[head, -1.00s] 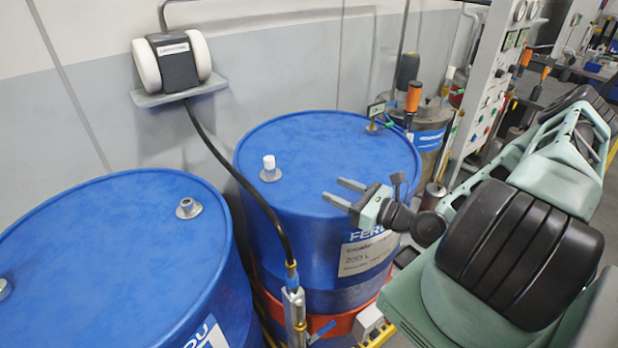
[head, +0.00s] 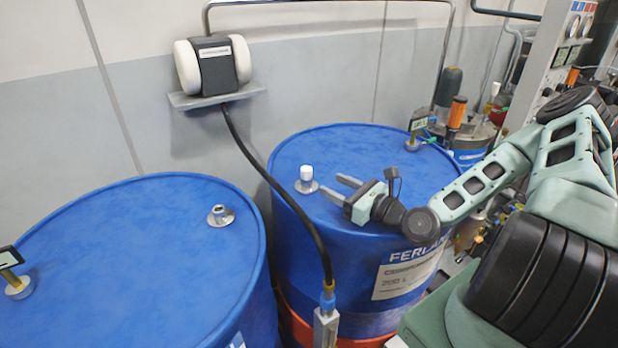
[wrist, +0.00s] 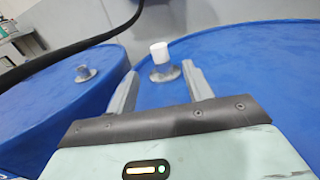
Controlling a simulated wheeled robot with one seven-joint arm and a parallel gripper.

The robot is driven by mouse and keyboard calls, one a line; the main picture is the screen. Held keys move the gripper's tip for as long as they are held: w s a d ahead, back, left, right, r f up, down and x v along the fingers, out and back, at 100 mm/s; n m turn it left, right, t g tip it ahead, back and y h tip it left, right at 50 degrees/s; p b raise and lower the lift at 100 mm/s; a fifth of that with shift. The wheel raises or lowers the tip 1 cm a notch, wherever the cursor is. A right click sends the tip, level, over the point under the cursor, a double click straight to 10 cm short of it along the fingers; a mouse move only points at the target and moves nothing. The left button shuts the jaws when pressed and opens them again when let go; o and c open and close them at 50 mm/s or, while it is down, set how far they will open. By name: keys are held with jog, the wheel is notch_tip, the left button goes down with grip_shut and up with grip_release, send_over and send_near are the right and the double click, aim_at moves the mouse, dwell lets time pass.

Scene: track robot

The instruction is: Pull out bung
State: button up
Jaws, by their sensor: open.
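The white bung (head: 306,172) stands upright in a grey collar on the top of the right blue drum (head: 350,150). In the wrist view the bung (wrist: 159,52) is ahead of the fingertips, a little beyond them and between their lines. My gripper (head: 337,188) is open and empty, just right of the bung in the head view, with its fingers pointing left over the drum top. The gripper also shows in the wrist view (wrist: 160,85). A gap shows between the fingers and the bung.
The left blue drum (head: 130,230) has a grey fitting (head: 220,214) and a gauge (head: 14,272) on top. A black hose (head: 262,170) runs from the wall pump (head: 212,62) down between the drums. Another gauge (head: 416,130) stands at the right drum's back.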

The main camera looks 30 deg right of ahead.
aim_at(311, 173)
jog(key=p+x, duration=0.3)
jog(key=x, duration=0.6)
jog(key=shift+w+a+r, duration=0.1)
jog(key=shift+w, duration=0.2)
jog(key=c, duration=1.1)
